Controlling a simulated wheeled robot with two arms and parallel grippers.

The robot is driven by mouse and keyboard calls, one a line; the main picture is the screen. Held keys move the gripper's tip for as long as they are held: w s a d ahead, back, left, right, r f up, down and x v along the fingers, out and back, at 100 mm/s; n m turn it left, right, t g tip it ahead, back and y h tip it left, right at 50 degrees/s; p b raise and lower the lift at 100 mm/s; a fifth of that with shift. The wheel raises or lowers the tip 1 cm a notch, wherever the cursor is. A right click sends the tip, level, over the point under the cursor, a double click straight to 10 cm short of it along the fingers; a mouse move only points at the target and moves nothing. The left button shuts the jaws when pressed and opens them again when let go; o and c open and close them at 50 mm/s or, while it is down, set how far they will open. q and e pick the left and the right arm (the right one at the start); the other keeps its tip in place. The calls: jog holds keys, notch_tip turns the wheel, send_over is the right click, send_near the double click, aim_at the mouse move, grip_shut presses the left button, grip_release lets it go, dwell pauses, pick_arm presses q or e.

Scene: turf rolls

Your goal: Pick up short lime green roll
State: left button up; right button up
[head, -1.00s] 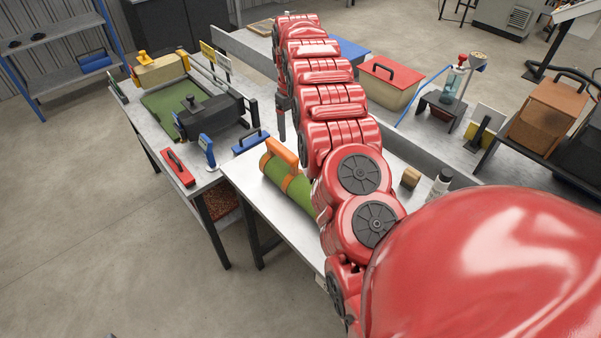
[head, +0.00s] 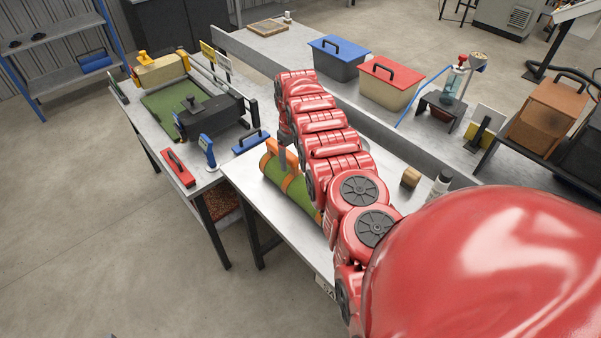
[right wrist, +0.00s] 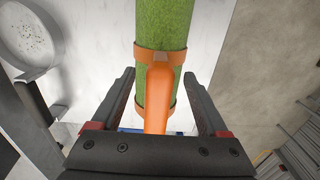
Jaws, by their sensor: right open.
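The lime green roll (head: 299,194) lies on the front table, partly hidden behind my right arm in the head view. It has orange bands and an orange handle (right wrist: 158,95). In the right wrist view the green roll (right wrist: 164,22) runs up the picture, with the handle between the two dark fingers. My right gripper (right wrist: 160,80) is open around the handle, with a gap on each side. In the head view the right gripper (head: 284,157) is at the handle, mostly seen from behind. My left gripper is not in view.
A small tan block (head: 410,177) and a white bottle (head: 440,183) stand on the same table. A round pale dish (right wrist: 28,45) shows at left in the right wrist view. The table to the left holds a green mat (head: 165,103), a red tool (head: 178,168) and blue items.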

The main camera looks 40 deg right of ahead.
notch_tip(320, 180, down, 2)
jog(key=shift+b, duration=0.35)
grip_shut()
jog(key=shift+r, duration=0.1)
dwell(1.1)
